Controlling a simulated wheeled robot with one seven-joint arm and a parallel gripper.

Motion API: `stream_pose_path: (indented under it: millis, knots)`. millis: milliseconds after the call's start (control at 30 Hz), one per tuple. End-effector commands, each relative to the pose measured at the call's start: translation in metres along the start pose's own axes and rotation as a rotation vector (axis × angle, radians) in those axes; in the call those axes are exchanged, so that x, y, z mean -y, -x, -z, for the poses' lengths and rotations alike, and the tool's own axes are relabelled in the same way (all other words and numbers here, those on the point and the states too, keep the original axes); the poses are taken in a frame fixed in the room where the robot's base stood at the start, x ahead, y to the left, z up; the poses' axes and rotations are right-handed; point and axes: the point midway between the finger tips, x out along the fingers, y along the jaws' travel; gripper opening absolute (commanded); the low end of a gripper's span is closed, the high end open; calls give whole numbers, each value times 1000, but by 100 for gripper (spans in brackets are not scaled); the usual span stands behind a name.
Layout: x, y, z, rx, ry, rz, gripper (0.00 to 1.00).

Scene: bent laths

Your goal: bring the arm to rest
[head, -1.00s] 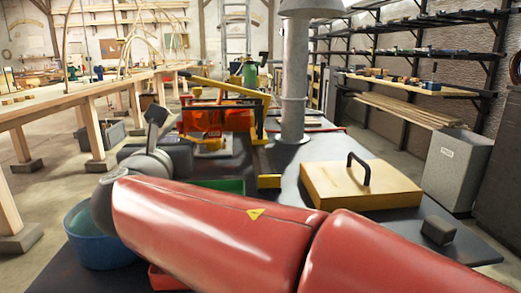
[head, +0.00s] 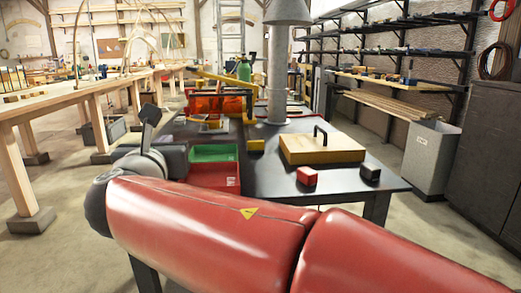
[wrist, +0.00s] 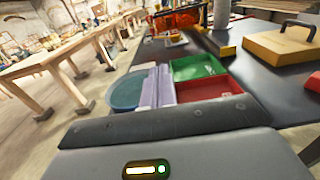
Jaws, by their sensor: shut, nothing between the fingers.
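My red arm (head: 205,215) stretches across the lower part of the head view, bent, with its grey joint at the left. My gripper (wrist: 158,70) shows in the wrist view as two pale fingers side by side, shut with nothing between them. The fingers appear in front of the gap between a blue round tub (wrist: 125,92) and the green and red bins. They look apart from both, but the exact height above the table is hard to tell.
The dark table (head: 262,180) holds a green bin (head: 213,152), a red bin (head: 212,176), a wooden board with a black handle (head: 322,149), a red block (head: 307,176) and a black block (head: 370,172). A grey waste bin (head: 430,158) stands right. A wooden bench (head: 95,92) runs along the left.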

Motion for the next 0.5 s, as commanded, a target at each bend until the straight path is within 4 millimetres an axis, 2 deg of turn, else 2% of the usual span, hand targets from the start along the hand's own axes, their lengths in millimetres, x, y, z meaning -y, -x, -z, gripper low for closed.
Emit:
stream_pose_path:
  millis: [267,367,500]
  knots:
    - [46,-2,16,-73,-163,93,0]
    - [68,-1,24,-105,-244,141,0]
    - [107,4,40,-156,-400,234,0]
